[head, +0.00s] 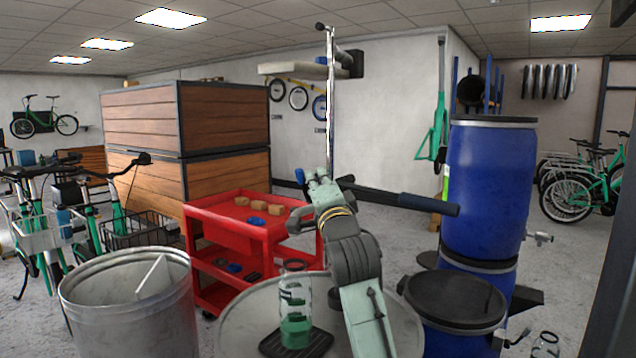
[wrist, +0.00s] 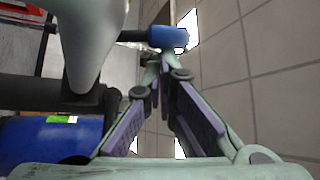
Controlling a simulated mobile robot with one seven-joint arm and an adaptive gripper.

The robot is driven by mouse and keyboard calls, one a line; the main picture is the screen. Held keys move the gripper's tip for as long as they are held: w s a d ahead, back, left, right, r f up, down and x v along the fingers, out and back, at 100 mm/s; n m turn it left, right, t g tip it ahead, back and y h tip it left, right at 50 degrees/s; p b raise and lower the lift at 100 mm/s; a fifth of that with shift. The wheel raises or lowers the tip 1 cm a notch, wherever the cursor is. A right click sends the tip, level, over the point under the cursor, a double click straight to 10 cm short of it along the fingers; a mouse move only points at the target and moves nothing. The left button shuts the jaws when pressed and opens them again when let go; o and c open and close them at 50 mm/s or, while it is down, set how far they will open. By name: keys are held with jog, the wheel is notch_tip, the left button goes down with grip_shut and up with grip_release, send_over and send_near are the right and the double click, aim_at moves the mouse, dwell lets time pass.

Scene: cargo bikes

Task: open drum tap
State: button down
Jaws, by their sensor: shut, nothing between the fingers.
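A large blue drum (head: 487,190) with a grey-rimmed dark lid stands upright at the right, on top of another blue drum. A metal tap (head: 540,238) sticks out low on its right side; whether it is open or shut is too small to tell. A second, lower tap (head: 519,338) shows near the bottom, partly cut off. My gripper (head: 318,178) is raised left of the drums, well apart from both taps. In the wrist view its fingertips (wrist: 158,68) meet, empty. A blue drum surface (wrist: 50,140) shows at the lower left there; no tap shows.
A shorter dark-lidded drum (head: 455,298) stands in front. A clear jar with green contents (head: 295,335) stands at front centre. A red cart (head: 232,236) and metal bin (head: 125,310) stand left.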

jog(key=shift+a+f, duration=0.1)
jog(key=shift+f, duration=0.05)
jog(key=n+y+b, duration=0.1)
jog(key=b, duration=0.1)
jog(key=s+f+n+t+y+b, duration=0.1)
jog(key=n+b, duration=0.1)
jog(key=shift+a+f, duration=0.2)
jog(key=shift+a, duration=0.2)
jog(key=shift+s+a+n+y, duration=0.1)
jog(key=shift+s+n+y, duration=0.05)
jog(key=shift+n+y, duration=0.25)
jog(key=shift+s+a, duration=0.1)
jog(key=shift+f, duration=0.15)
